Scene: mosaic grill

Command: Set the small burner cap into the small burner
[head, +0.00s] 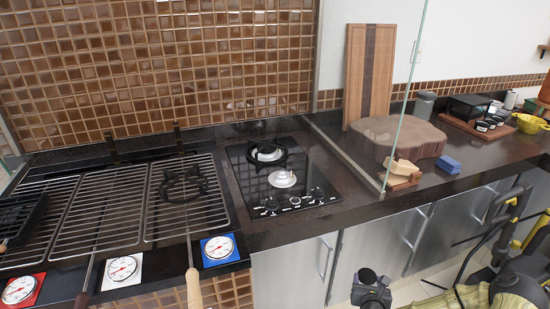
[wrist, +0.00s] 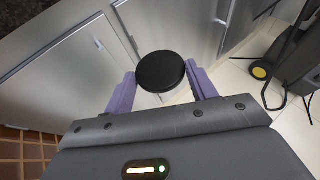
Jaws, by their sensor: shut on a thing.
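The small burner cap (wrist: 161,72) is a flat black disc. In the wrist view it sits between the two purple fingers of my gripper (wrist: 160,82), which is shut on it. In the head view my gripper (head: 371,287) is low at the bottom, in front of the cabinet doors and below the counter, with the dark cap at its tip. The small burner (head: 282,179) is the front one on the black glass cooktop (head: 240,172); its silver top is bare, with no grate over it. My gripper is well to the right of and below it.
The rear burner (head: 267,154) has a black grate around it. Another black grate (head: 184,184) lies on the grill. A glass panel (head: 403,95) stands right of the cooktop, with wood blocks (head: 402,172) by its foot. Knobs (head: 294,200) line the cooktop front.

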